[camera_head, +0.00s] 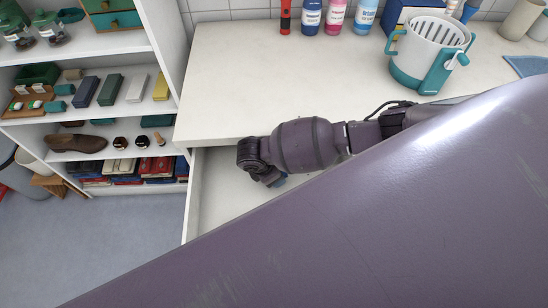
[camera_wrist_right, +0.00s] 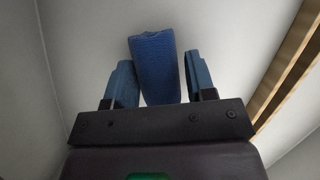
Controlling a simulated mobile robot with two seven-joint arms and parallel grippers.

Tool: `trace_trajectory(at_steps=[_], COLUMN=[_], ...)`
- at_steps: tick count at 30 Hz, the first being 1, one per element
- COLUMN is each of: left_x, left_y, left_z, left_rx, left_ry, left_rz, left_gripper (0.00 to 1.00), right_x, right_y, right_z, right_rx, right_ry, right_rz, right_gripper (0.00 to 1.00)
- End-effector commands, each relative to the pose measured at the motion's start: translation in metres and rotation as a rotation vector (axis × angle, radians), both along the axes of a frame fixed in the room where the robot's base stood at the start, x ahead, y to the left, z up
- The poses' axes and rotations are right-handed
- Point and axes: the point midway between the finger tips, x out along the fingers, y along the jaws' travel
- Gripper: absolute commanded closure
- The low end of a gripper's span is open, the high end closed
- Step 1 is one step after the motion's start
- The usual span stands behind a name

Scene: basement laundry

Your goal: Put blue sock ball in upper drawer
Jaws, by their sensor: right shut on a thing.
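The blue sock ball (camera_wrist_right: 155,68) is between the two fingers of my right gripper (camera_wrist_right: 160,85) in the wrist view, and the gripper is shut on it. In the head view my right gripper (camera_head: 270,177) points down inside the open white drawer (camera_head: 217,190) under the counter. Only a small bit of blue shows below it there. The wrist view shows pale drawer surfaces around the sock ball; whether it touches the drawer floor I cannot tell. A large part of my own body hides the front and right of the drawer. My left gripper is out of view.
The white countertop (camera_head: 250,75) lies above the drawer, with several bottles (camera_head: 335,15) and a white-and-teal basket (camera_head: 428,50) at the back. A white shelf unit (camera_head: 120,57) with shoes, boxes and books stands at the left. A wooden edge (camera_wrist_right: 285,70) runs along the right in the wrist view.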

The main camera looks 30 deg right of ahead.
Motion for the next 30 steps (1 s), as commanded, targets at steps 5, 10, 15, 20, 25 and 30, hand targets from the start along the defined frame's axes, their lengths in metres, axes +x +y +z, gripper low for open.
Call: trace_trajectory(at_steps=[5, 10, 15, 20, 25, 30], left_x=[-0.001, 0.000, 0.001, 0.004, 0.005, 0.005], left_y=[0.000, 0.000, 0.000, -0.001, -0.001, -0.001], left_z=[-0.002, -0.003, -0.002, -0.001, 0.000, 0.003], left_rx=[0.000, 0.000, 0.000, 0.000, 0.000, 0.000], left_ry=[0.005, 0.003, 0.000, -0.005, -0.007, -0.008], left_rz=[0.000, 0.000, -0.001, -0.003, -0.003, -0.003], left_gripper=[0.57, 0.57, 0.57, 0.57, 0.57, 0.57], right_x=[0.000, 0.000, 0.000, 0.000, 0.000, 0.002], right_y=[0.001, 0.001, 0.001, 0.001, 0.001, 0.006], right_z=[-0.003, -0.004, -0.005, -0.005, -0.003, 0.010], right_rx=[0.001, 0.000, 0.000, 0.000, 0.000, 0.003], right_ry=[-0.001, 0.000, -0.001, -0.001, -0.001, -0.003], right_rz=[0.000, 0.000, 0.000, 0.000, 0.000, 0.000], right_gripper=[0.77, 0.77, 0.30, 0.24, 0.24, 0.24])
